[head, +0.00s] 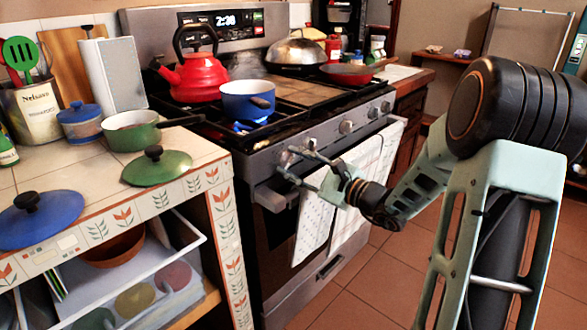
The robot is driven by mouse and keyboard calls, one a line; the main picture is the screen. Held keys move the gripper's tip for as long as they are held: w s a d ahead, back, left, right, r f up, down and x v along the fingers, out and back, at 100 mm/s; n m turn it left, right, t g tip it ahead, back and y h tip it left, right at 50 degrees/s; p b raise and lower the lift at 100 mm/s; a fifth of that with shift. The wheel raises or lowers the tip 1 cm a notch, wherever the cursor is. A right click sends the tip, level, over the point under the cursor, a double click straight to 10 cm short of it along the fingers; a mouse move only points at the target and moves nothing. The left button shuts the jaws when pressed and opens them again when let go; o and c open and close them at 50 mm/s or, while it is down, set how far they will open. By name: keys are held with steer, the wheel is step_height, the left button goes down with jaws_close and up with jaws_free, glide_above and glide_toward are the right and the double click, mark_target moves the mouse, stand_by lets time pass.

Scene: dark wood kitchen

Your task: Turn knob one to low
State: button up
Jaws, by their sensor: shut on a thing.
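The stove (255,170) stands in the middle of the head view, with a row of knobs along its front panel. My gripper (288,161) reaches in from the right, its two fingers on either side of the leftmost knob (284,158), shut on it. The fingers partly cover this knob, and its pointer is too small to read. Other knobs (346,126) sit farther right along the panel, apart from my gripper. A blue pot (247,101) stands on the front left burner, with a blue glow under it.
A red kettle (196,78) and a lidded pan (296,52) are on the stove. White towels (345,190) hang from the oven handle just below my gripper. The tiled counter at left holds a green pot (130,132) and lids. An open drawer (180,285) juts out below it.

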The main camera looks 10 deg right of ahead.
stand_by(0.4)
steer(key=o, duration=1.1)
steer(key=shift+o, duration=0.2)
steer(key=v, duration=1.2)
steer(key=shift+a, duration=0.1)
